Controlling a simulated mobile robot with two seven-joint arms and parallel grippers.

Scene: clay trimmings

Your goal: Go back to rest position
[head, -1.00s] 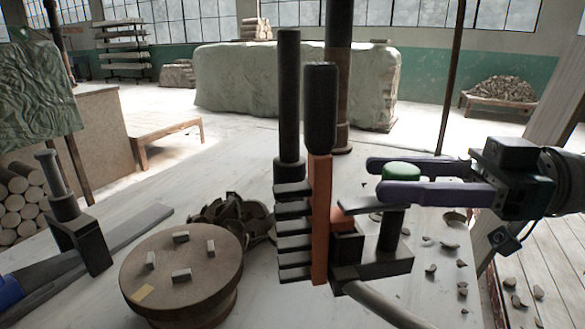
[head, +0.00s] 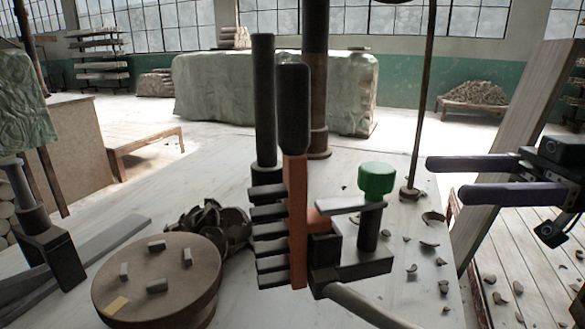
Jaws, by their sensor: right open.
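My right gripper (head: 444,178) is at the right side of the head view. Its two purple fingers are apart with nothing between them. It is to the right of a green knob (head: 376,179) and apart from it. The knob sits on a short dark post of a black and orange device (head: 297,210) that stands on the white table (head: 350,300). My left gripper is not in the head view.
A round turntable (head: 190,257) with several small grey blocks stands at the front left. Curled clay scraps (head: 428,244) lie on the table's right part. A thin upright rod (head: 420,110) rises behind the knob.

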